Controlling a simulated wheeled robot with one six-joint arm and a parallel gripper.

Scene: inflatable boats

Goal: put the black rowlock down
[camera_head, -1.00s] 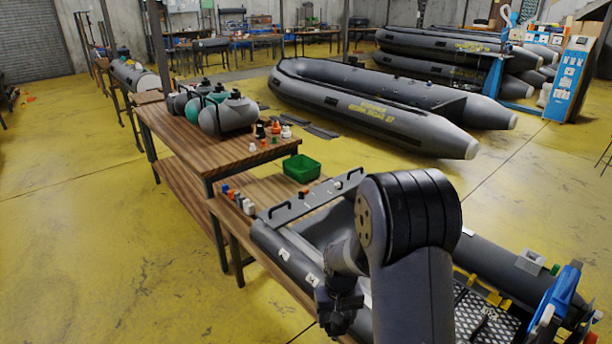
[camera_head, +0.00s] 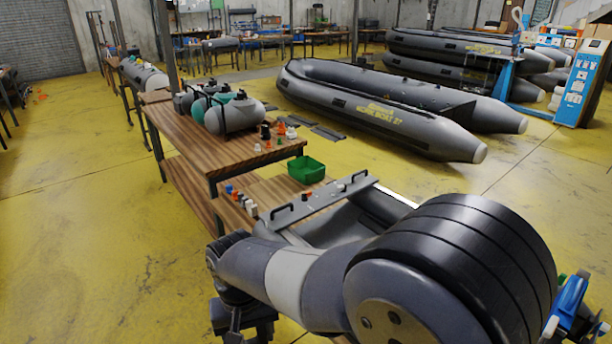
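My arm reaches across the lower right of the head view and bends down at the wrist. My gripper (camera_head: 243,326) hangs at the bottom edge, over the yellow floor left of the near boat. Its fingers are dark and partly cut off by the frame, so I cannot tell if it is open or holds anything. I cannot make out a black rowlock for certain. A small black part (camera_head: 265,131) stands among orange and white parts on the higher wooden table (camera_head: 190,138), but its kind is unclear.
A green bin (camera_head: 306,170) stands on the lower bench, beside a grey handled board (camera_head: 322,198) and several small coloured parts (camera_head: 242,201). Grey tanks (camera_head: 233,116) lie on the higher table. A big inflatable boat (camera_head: 385,112) lies behind. Floor at left is clear.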

